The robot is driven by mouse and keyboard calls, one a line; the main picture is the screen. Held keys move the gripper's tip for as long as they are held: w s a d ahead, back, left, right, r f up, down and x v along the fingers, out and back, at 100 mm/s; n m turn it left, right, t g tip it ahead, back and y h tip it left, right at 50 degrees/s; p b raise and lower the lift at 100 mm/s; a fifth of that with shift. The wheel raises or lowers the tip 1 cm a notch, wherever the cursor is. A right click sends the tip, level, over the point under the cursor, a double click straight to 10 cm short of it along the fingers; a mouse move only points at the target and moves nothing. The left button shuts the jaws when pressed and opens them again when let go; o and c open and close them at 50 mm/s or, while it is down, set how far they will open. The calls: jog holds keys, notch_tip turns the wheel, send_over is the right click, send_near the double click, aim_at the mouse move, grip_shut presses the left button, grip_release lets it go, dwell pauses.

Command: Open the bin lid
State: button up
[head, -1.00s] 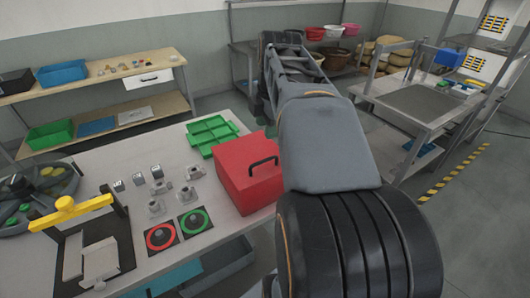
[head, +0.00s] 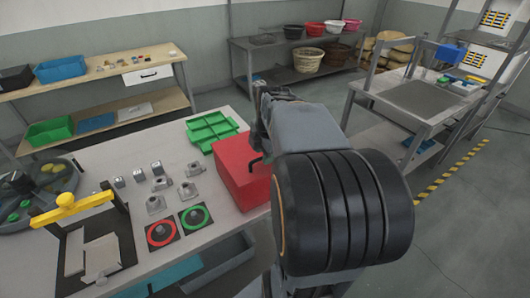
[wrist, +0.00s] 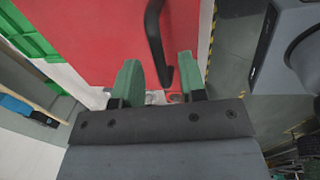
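The red bin (head: 235,170) stands on the white worktable with its lid down. A black bar handle (head: 255,160) is on its top, partly hidden by my arm. In the wrist view the red lid (wrist: 95,35) fills the upper middle, and the black handle (wrist: 154,35) runs down toward my fingers. My gripper (wrist: 159,68) is open, its two green fingers apart. The handle's lower end shows between the fingers, with space on both sides. I cannot tell how far above the lid the fingertips are. In the head view my arm hides most of the gripper.
A green divided tray (head: 212,130) sits behind the bin. Several grey metal parts (head: 157,203) and red and green ringed pads (head: 194,217) lie to its left. A yellow-handled fixture (head: 85,204) stands at the table's front left. Floor is free to the right.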

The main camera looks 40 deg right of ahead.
jog(key=shift+f, duration=0.3)
jog(key=shift+c, duration=0.2)
grip_shut()
